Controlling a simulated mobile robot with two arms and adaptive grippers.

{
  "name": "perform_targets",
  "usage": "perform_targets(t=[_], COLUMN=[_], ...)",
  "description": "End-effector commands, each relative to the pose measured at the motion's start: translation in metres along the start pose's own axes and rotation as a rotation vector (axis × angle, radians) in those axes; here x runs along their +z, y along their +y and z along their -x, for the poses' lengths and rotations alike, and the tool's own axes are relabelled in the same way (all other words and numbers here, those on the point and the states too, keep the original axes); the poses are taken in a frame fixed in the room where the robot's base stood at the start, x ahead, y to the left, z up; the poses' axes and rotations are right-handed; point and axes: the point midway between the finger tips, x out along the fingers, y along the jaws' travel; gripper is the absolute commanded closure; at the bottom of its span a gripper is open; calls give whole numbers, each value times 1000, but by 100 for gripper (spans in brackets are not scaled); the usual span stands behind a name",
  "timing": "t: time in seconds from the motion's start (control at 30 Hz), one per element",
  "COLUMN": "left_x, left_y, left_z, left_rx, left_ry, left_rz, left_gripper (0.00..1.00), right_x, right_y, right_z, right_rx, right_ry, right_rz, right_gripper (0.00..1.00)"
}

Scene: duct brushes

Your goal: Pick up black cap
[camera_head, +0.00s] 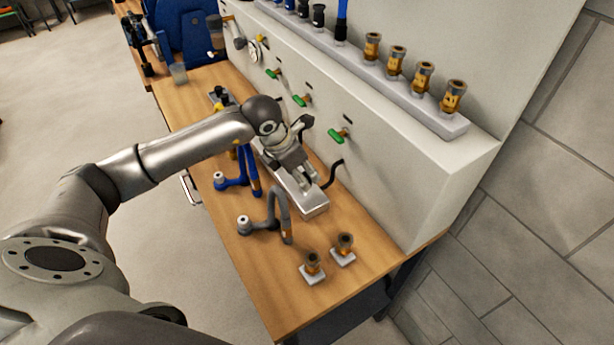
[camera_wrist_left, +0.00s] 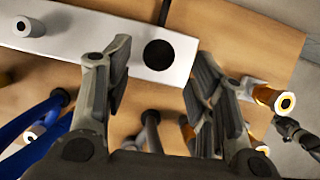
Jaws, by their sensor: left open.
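My left gripper (camera_head: 306,184) is open above the pale rectangular block (camera_head: 316,209) on the wooden bench. In the left wrist view the two fingers (camera_wrist_left: 162,62) stand wide apart with nothing between them. A round black spot (camera_wrist_left: 158,54) shows on the block (camera_wrist_left: 70,32), framed between the fingertips; I cannot tell whether it is the black cap or a hole. A small white cylinder (camera_wrist_left: 27,26) stands on the same block at left.
A blue bent pipe (camera_head: 235,183) and a grey bent pipe (camera_head: 276,213) stand close by. Two brass fittings on white bases (camera_head: 313,267) (camera_head: 344,247) are at the bench's near end. A black hook (camera_head: 336,172) and green-handled valves (camera_head: 339,135) project from the white wall unit.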

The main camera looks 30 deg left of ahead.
Motion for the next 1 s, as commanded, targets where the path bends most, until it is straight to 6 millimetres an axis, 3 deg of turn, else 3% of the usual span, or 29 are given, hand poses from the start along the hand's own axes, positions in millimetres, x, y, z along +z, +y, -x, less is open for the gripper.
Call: perform_targets(t=[0.1,0.3,0.57,0.87,1.0], left_x=[-1,-1,-1,-1,-1], left_y=[2,2,2,2,2], left_z=[-14,-36,-38,-38,-38], left_rx=[-4,-3,-2,-1,-1], left_ry=[5,1,1,0,0], left_rz=[3,1,0,0,0], left_gripper=[49,49,50,88,92], right_x=[-1,-2,-2,-3,-3], right_y=[0,0,-1,-3,-3], right_z=[16,20,19,19,19], right_rx=[0,-1,-1,-4,-4], right_ry=[0,0,0,1,2], right_rz=[0,0,1,0,0], right_gripper=[100,100,100,100,100])
